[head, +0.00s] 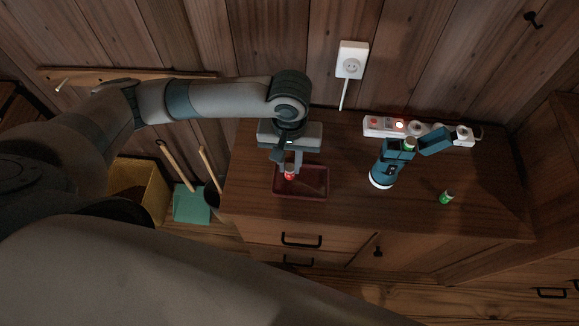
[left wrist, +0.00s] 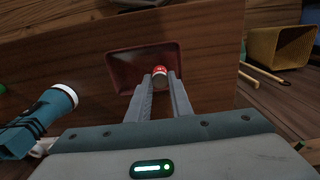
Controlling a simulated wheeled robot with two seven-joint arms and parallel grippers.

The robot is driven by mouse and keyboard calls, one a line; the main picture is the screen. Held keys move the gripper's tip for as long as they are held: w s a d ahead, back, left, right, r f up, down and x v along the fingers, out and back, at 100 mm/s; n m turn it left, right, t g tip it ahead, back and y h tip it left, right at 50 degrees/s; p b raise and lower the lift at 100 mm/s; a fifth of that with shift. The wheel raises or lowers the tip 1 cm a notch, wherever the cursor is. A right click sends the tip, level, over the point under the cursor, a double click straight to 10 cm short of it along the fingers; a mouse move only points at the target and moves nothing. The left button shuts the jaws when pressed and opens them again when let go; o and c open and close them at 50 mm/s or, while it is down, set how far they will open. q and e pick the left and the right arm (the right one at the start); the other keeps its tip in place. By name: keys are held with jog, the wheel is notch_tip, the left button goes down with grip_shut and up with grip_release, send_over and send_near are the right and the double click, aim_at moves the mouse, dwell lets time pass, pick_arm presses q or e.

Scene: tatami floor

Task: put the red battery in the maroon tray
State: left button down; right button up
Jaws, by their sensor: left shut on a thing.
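The red battery (head: 290,174) is between the fingers of my left gripper (head: 291,168), which is shut on it. In the left wrist view the battery (left wrist: 160,71) shows its red side and pale end between the two fingertips (left wrist: 160,80). The maroon tray (head: 318,194) lies on the wooden cabinet top, below and around the battery in the head view. The tray also shows behind the battery in the left wrist view (left wrist: 125,68). I cannot tell whether the battery touches the tray floor. My right gripper is not in view.
Another green battery (head: 446,198) is farther right. A white power strip (head: 378,124) lies along the back. The cabinet top (head: 350,205) is clear between tray and flashlight.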

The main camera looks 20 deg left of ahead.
aim_at(289, 167)
pick_arm(q)
notch_tip(289, 167, down, 2)
jog(key=shift+f, duration=0.45)
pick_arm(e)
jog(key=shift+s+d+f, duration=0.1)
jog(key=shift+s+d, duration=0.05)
pick_arm(q)
jog(key=shift+f, duration=0.1)
jog(key=c, duration=1.8)
grip_release()
jog(key=shift+o, duration=1.1)
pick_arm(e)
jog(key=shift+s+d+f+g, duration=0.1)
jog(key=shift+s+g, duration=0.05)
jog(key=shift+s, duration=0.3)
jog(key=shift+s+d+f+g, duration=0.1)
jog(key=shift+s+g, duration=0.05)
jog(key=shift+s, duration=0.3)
